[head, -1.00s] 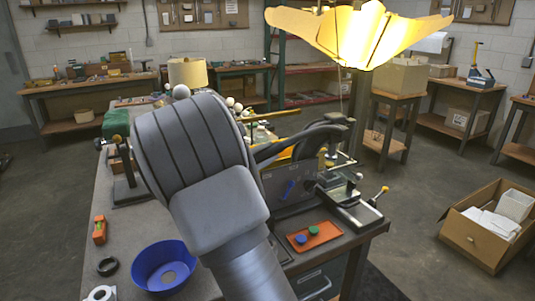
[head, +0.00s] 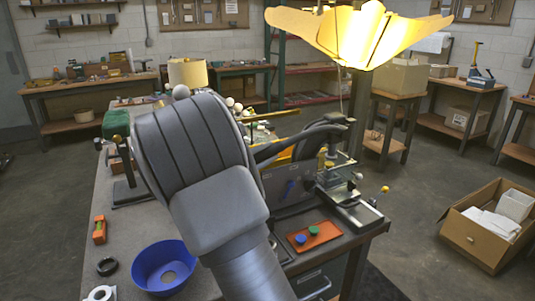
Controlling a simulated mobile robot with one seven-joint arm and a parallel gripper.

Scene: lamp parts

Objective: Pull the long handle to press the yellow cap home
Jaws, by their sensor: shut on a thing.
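My large grey arm fills the middle of the view, and its dark end reaches right to the press. My gripper (head: 338,120) looks like the small dark shape above the press. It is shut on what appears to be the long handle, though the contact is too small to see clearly. The press (head: 345,190) stands at the table's right end, with a metal base. A small yellow part, likely the yellow cap (head: 329,163), shows by its column; I cannot tell how far in it sits. A yellow knob (head: 384,189) shows at the base's right side.
An orange tray (head: 327,240) with a green and a blue piece lies before the press. A blue bowl (head: 146,266), a black ring (head: 107,266) and an orange block (head: 99,230) are at left. A glowing lampshade (head: 340,35) hangs above. An open cardboard box (head: 470,240) is on the floor.

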